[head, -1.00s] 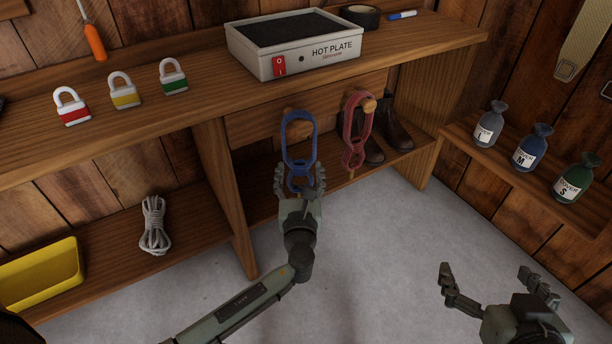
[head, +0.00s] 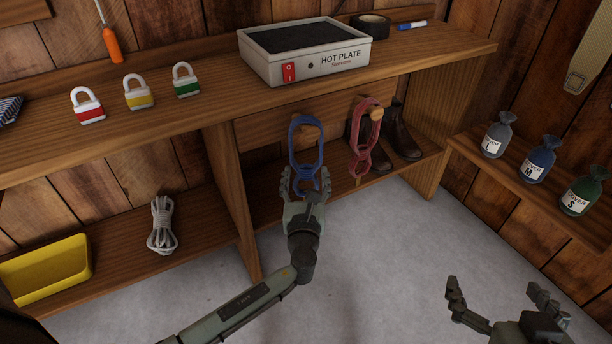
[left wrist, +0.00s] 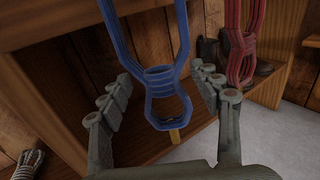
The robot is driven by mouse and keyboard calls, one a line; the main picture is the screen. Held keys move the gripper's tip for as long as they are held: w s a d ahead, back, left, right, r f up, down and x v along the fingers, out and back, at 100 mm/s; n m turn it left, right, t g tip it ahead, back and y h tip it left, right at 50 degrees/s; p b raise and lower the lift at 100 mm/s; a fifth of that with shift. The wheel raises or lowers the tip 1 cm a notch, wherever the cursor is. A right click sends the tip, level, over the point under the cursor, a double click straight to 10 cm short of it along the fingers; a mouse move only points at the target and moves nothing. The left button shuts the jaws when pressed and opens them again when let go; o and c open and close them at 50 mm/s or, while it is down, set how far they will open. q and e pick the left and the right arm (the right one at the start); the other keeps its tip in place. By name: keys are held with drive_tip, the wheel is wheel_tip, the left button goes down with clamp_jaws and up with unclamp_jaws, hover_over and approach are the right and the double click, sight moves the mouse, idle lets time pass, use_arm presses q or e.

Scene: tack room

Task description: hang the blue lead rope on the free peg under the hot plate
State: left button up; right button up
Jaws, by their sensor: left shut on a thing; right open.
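The blue lead rope (head: 294,148) hangs upright as a long loop in front of the board under the hot plate (head: 310,62). My left gripper (head: 305,174) is shut on its lower part from below; in the left wrist view the blue lead rope (left wrist: 160,76) stands between the fingers. A wooden peg shows at the top of the blue loop; I cannot tell whether the loop is around it or in front of it. A red lead rope (head: 356,135) hangs on the peg (head: 376,114) to the right. My right gripper (head: 493,286) is open and empty, low at the right.
Dark boots (head: 403,135) stand on the lower shelf behind the red rope. A wooden upright (head: 232,200) is left of my left gripper. A grey rope bundle (head: 161,225) and yellow tray (head: 45,272) are lower left. The floor is clear.

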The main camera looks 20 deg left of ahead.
use_arm(q)
drive_tip(key=o, duration=1.8)
drive_tip(key=shift+f, duration=0.15)
wheel_tip(320, 180, up, 10)
